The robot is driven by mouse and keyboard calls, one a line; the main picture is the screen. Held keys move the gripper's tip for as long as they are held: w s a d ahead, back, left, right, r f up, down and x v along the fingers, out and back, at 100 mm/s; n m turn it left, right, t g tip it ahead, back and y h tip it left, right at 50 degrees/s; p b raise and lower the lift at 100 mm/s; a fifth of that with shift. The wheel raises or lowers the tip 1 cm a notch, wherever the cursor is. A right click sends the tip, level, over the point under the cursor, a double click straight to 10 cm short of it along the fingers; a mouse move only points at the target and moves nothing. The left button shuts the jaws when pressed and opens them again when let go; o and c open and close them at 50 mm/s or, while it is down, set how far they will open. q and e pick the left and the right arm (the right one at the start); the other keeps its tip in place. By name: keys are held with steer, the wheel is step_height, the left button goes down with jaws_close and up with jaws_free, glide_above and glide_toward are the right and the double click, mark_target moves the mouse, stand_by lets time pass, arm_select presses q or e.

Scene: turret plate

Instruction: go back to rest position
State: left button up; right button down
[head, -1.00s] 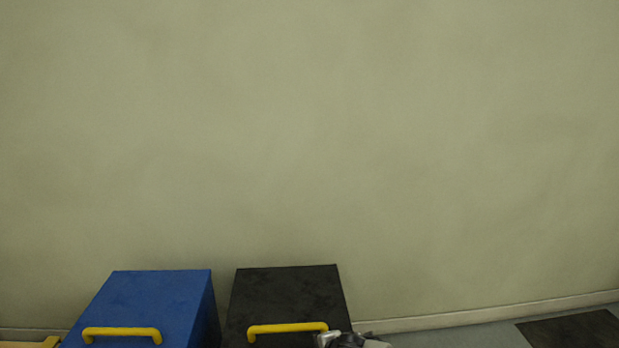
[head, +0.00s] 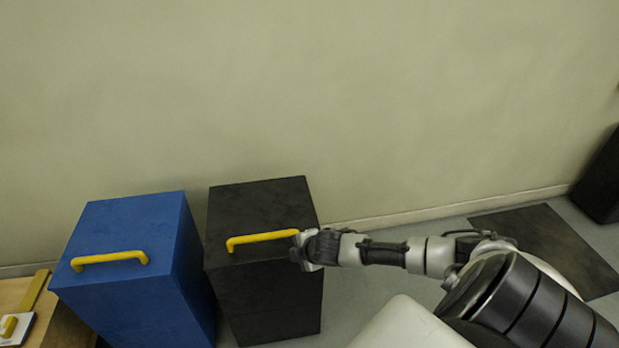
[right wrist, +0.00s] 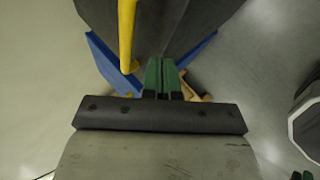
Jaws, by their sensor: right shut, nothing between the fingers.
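My right arm reaches in from the right in the head view. Its gripper (head: 299,250) is at the right end of the yellow handle (head: 262,238) on top of the black box (head: 262,205). In the right wrist view the two green fingers (right wrist: 162,70) are shut together with nothing between them. The yellow handle (right wrist: 127,30) lies just left of the fingers, outside them, over the dark box surface (right wrist: 185,25). I cannot tell whether the gripper touches the handle.
A blue box (head: 125,230) with its own yellow handle (head: 108,258) stands left of the black box. A wooden surface (head: 15,290) is at the far left. The wall (head: 330,100) is behind. A dark floor mat (head: 545,245) and a dark object (head: 600,180) are at right.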

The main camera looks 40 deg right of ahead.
steer(key=v, duration=0.6)
steer(key=shift+s+a+f+p, duration=0.2)
steer(key=shift+s+p, duration=0.1)
steer(key=shift+s, duration=0.1)
steer(key=shift+d+f, duration=0.1)
